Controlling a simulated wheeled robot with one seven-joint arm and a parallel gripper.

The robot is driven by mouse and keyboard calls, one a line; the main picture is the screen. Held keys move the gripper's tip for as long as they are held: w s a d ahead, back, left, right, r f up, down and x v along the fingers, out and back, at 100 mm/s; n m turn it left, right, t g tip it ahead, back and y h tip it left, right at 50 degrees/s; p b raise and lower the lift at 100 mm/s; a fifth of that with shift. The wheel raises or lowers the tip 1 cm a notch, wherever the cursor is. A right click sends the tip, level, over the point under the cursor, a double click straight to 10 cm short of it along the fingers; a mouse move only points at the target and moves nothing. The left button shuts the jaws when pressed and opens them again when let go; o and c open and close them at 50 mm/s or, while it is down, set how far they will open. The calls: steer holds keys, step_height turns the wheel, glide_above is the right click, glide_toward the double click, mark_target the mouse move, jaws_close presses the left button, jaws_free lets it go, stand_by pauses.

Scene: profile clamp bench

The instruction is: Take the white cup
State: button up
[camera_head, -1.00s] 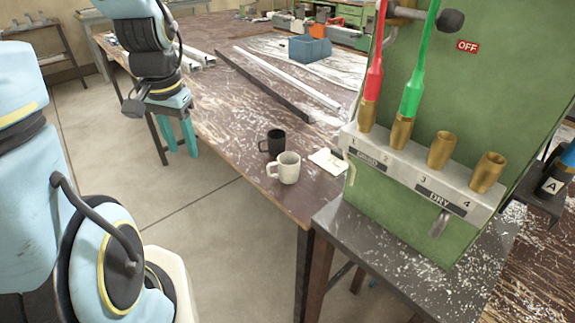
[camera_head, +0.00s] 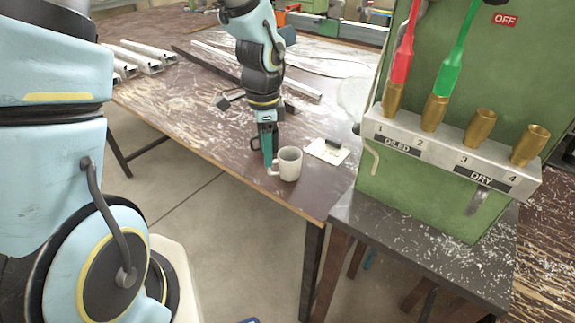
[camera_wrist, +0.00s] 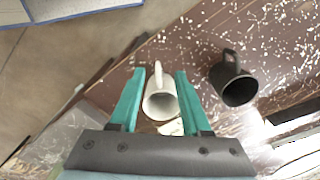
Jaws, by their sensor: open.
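The white cup (camera_head: 290,164) stands upright near the front edge of the brown table, its handle pointing left in the head view. My gripper (camera_head: 267,162) points down beside it on the handle side. In the wrist view, the white cup (camera_wrist: 160,104) lies between the two teal fingers of my gripper (camera_wrist: 160,72), its handle toward the fingertips. The fingers are apart and hold nothing. I cannot tell whether they touch the cup. A black cup (camera_wrist: 236,88) stands right of the fingers in the wrist view; my arm hides it in the head view.
A white paper (camera_head: 326,151) with a small dark object on it lies right of the cup. The green machine (camera_head: 430,190) with brass sockets stands further right. Metal profiles (camera_head: 140,58) lie at the back left. The table's front left is clear.

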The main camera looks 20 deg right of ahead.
mark_target(269, 169)
steer(key=shift+s+d+f+p, duration=0.1)
steer(key=shift+f+p, duration=0.7)
steer(key=shift+f, duration=2.15)
jaws_close()
